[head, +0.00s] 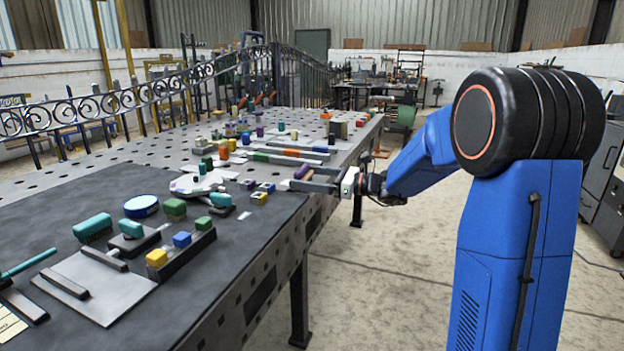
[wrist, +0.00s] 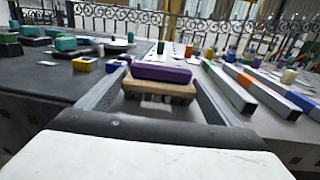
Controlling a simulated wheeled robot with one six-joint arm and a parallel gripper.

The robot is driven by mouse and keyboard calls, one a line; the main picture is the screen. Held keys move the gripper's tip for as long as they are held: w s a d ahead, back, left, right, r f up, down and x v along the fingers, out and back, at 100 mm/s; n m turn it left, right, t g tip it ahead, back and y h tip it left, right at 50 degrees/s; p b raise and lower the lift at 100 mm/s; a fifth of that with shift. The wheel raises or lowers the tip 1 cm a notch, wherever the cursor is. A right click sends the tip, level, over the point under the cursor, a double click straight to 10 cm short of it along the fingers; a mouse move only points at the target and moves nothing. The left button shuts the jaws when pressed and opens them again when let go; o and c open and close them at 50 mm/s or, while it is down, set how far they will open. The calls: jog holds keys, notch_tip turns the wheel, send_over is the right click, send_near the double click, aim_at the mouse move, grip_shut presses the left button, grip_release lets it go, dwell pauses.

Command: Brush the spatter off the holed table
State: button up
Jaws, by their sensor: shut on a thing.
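The holed table (head: 110,165) is a long grey steel top with rows of round holes, many parts lying on it. My gripper (head: 303,179) is over its right edge. In the wrist view my gripper (wrist: 160,82) has its two long grey fingers on either side of a brush (wrist: 162,73) with a purple top and a wooden body. The brush's purple part also shows in the head view (head: 302,171). The gripper is shut on the brush. Pale bristles seem to show under the wood. I cannot make out the spatter clearly; a small pale patch (head: 244,215) lies on the dark mat.
A dark mat (head: 270,232) covers the near table, with teal, green, blue and yellow blocks. Long grey bars with orange, green and blue parts (head: 290,153) lie just beyond my gripper. A scrolled iron gate (head: 110,100) stands along the far left side. Floor at right is clear.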

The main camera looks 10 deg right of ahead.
aim_at(289, 174)
jog(key=shift+x, duration=3)
jog(key=shift+w+a+r, duration=0.1)
jog(key=shift+w+r, duration=0.2)
jog(key=shift+r, duration=0.1)
jog(key=shift+s, duration=0.15)
jog(key=shift+f+v, duration=0.15)
jog(key=shift+v, duration=1.5)
jog(key=shift+f+v, duration=0.2)
jog(key=shift+v, duration=1.45)
jog(key=shift+f+v, duration=0.15)
jog(key=shift+v, duration=1.55)
jog(key=shift+s+a, duration=0.15)
jog(key=shift+s, duration=0.05)
jog(key=shift+r, duration=0.1)
jog(key=shift+r, duration=2.95)
